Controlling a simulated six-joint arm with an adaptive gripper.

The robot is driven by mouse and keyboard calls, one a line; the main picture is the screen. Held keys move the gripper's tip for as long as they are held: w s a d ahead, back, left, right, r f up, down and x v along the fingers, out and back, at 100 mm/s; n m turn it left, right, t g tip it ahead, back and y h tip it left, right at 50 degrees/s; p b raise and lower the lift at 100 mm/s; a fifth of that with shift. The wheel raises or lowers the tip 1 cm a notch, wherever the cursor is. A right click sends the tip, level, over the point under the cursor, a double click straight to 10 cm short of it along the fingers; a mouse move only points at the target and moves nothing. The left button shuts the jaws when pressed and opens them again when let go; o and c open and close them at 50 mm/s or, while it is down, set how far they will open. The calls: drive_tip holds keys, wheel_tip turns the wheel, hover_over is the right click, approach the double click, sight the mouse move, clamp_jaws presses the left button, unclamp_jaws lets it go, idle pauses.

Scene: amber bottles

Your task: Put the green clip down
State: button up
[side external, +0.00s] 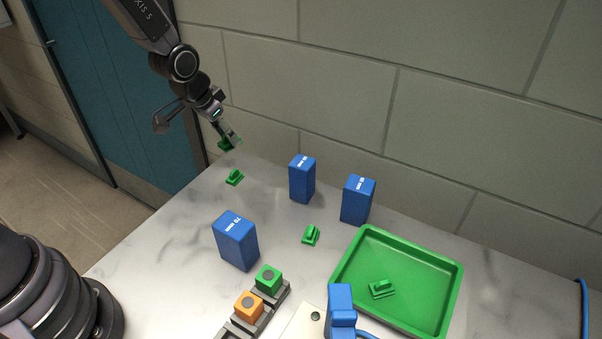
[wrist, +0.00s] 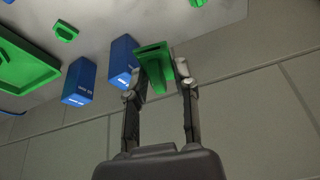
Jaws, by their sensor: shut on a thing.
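My gripper (side external: 231,139) is shut on a green clip (side external: 225,144) and holds it in the air above the far left corner of the counter. In the wrist view the held clip (wrist: 154,66) sits between the two fingers. A second green clip (side external: 235,177) lies on the counter below and close to my gripper. A third green clip (side external: 311,236) lies on the counter among the blue boxes. Another green clip (side external: 382,289) lies in the green tray (side external: 456,283) at the right.
Blue boxes stand at the back (side external: 302,180), beside it (side external: 357,201), and at the front left (side external: 236,241). A grey rack (side external: 279,297) holds a green block (side external: 268,279) and an orange block (side external: 248,306). A blue device (side external: 341,305) stands near the tray. The wall is close behind.

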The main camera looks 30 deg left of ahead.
drive_tip(key=w+d+f+m+h, duration=0.1)
drive_tip(key=w+d+m, duration=0.1)
drive_tip(key=d, duration=0.4)
drive_tip(key=w+d+f+m, duration=0.1)
drive_tip(key=w+d, duration=0.1)
drive_tip(key=d, duration=0.4)
drive_tip(key=m+g+h, duration=0.2)
drive_tip(key=m+g, duration=0.1)
drive_tip(key=m, duration=0.5)
hover_over(411, 305)
drive_tip(key=a, duration=0.1)
drive_tip(key=f, duration=1)
drive_tip(key=shift+s+f, duration=0.25)
drive_tip(key=shift+f, duration=0.1)
drive_tip(key=shift+h, duration=0.3)
drive_tip(key=shift+f, duration=2.1)
drive_tip(key=shift+f, duration=0.15)
drive_tip(key=o, duration=0.8)
drive_tip(key=shift+o, duration=0.2)
